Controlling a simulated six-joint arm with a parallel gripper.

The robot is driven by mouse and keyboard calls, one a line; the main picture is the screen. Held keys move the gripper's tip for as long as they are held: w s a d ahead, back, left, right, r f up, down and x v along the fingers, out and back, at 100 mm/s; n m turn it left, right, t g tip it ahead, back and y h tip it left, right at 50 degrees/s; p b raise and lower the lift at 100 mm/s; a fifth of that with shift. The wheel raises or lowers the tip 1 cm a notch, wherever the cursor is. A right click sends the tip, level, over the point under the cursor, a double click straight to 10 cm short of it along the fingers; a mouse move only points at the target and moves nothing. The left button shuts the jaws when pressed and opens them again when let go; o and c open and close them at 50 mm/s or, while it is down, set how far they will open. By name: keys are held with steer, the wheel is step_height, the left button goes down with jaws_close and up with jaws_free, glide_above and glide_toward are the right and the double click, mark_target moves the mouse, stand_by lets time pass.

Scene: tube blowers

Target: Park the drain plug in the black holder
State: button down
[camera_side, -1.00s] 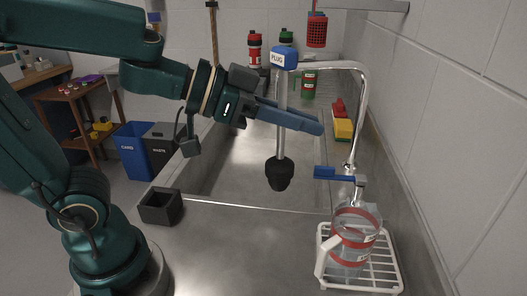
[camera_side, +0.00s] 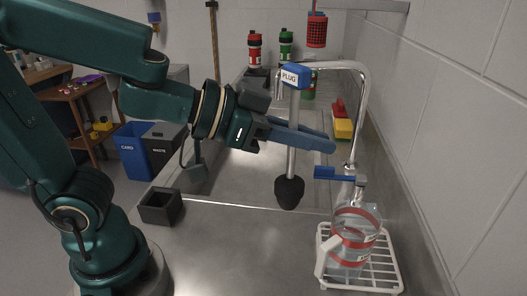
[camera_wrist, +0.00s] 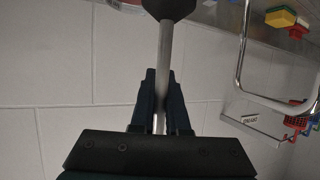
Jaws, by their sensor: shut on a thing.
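The drain plug has a blue top labelled PLUG (camera_side: 295,76), a grey rod and a black stopper (camera_side: 289,192) at its lower end. My gripper (camera_side: 305,139) is shut on the rod, between the top and the stopper. The plug hangs nearly upright by the sink's near edge; I cannot tell its exact height. In the wrist view the rod (camera_wrist: 166,50) runs between the fingers to the black stopper (camera_wrist: 168,9). The black holder (camera_side: 161,206), a small open square box, stands on the counter at the left, apart from the plug, and looks empty.
A clear jug with red bands (camera_side: 355,238) stands on a white rack (camera_side: 385,266) at the right. The tap (camera_side: 362,110) with its blue lever (camera_side: 334,173) is behind it. Bottles (camera_side: 286,45) stand at the back. The counter between holder and rack is clear.

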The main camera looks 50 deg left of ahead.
steer(key=a+f+n+y, duration=0.3)
steer(key=a+n+y, duration=0.5)
steer(key=a+y, duration=0.2)
steer(key=n+g+y, duration=0.8)
steer(key=n+g, duration=0.9)
steer(key=n, duration=0.2)
glide_above(150, 194)
steer(key=shift+f, duration=5.3)
steer(key=c, duration=0.9)
jaws_free()
steer(key=shift+f, duration=0.1)
